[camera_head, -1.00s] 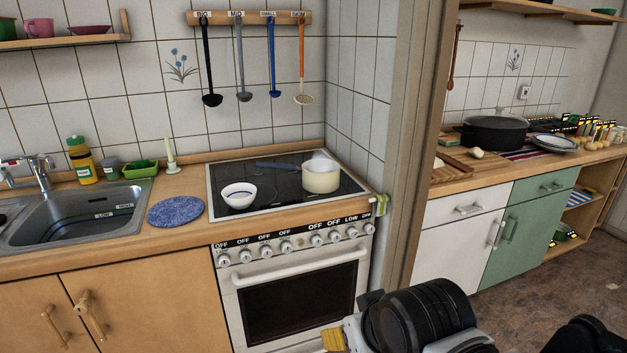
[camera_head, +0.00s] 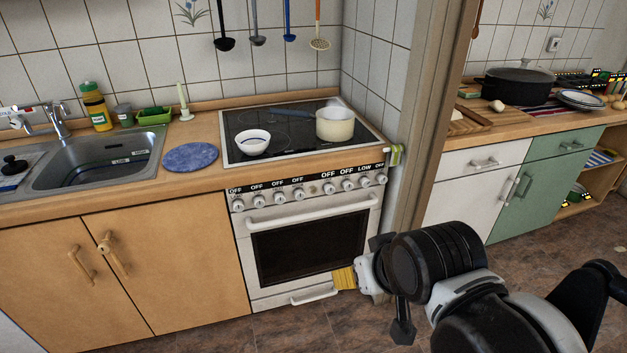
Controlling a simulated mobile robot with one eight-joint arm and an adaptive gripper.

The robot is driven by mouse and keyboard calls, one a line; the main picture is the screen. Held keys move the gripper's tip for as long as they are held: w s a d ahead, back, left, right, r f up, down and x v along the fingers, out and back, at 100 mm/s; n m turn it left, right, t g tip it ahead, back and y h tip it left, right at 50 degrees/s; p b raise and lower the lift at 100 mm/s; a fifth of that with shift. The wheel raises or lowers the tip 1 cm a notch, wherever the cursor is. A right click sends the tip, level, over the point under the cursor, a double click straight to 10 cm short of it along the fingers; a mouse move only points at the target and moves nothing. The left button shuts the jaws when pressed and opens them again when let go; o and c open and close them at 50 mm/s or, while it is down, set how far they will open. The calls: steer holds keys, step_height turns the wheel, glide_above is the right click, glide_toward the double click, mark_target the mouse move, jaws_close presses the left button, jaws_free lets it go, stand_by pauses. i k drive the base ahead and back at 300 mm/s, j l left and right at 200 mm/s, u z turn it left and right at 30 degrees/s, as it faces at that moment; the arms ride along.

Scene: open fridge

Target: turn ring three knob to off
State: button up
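The white oven (camera_head: 310,235) has a row of round knobs under the cooktop (camera_head: 285,118), with a black label strip above them. I cannot read which knob is ring three. My gripper (camera_head: 343,279) shows only partly, as a yellow tip at the end of my arm, in front of the oven's lower right. It is apart from and below the knobs. Its fingers cannot be made out, and nothing is visibly held.
A cream pot (camera_head: 335,125) and a white bowl (camera_head: 252,142) stand on the cooktop. A green item (camera_head: 397,154) hangs by the wooden post (camera_head: 432,130) right of the oven. The oven handle (camera_head: 312,212) sticks out below the knobs. Floor is clear before the cupboards.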

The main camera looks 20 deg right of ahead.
mark_target(363, 180)
steer(key=i+l+z, duration=0.1)
steer(key=l+z, duration=0.35)
steer(key=l, duration=0.95)
